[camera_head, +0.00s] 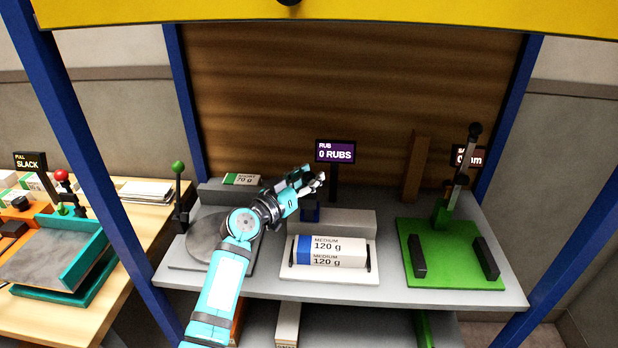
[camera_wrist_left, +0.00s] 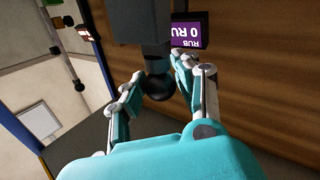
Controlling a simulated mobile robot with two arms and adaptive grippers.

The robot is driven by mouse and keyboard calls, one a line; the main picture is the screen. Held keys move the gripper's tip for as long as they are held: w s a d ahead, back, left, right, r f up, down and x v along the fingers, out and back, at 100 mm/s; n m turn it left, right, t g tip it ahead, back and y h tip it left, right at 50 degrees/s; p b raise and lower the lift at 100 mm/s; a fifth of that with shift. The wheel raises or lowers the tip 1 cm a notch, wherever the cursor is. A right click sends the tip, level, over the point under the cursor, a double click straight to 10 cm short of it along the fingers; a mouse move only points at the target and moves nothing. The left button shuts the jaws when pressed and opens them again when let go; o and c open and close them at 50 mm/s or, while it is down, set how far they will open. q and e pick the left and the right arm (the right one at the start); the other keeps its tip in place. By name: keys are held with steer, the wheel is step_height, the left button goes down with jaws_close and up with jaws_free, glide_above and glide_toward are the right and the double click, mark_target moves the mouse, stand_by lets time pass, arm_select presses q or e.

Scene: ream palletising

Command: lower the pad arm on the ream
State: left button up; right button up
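My left gripper (camera_head: 312,180) is above and behind the ream on the shelf. In the left wrist view its two fingers (camera_wrist_left: 160,75) stand apart on either side of a black ball knob (camera_wrist_left: 158,89). A dark grey bar (camera_wrist_left: 140,25) runs up from the knob, seemingly the pad arm. I see no clear grip on the knob. A dark blue block (camera_head: 310,213), perhaps part of the pad arm, shows below the gripper. The ream (camera_head: 332,252), marked MEDIUM 120 g, lies on a white plate (camera_head: 300,274). My right gripper is out of view.
A purple display (camera_head: 335,152) reads 0 RUBS behind the gripper. A green lever press (camera_head: 455,265) stands at right. A round grey plate (camera_head: 208,238) lies at left, near a green-knobbed lever (camera_head: 178,168). A blue frame post (camera_head: 575,262) stands at the right.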

arm_select(q)
jaws_close()
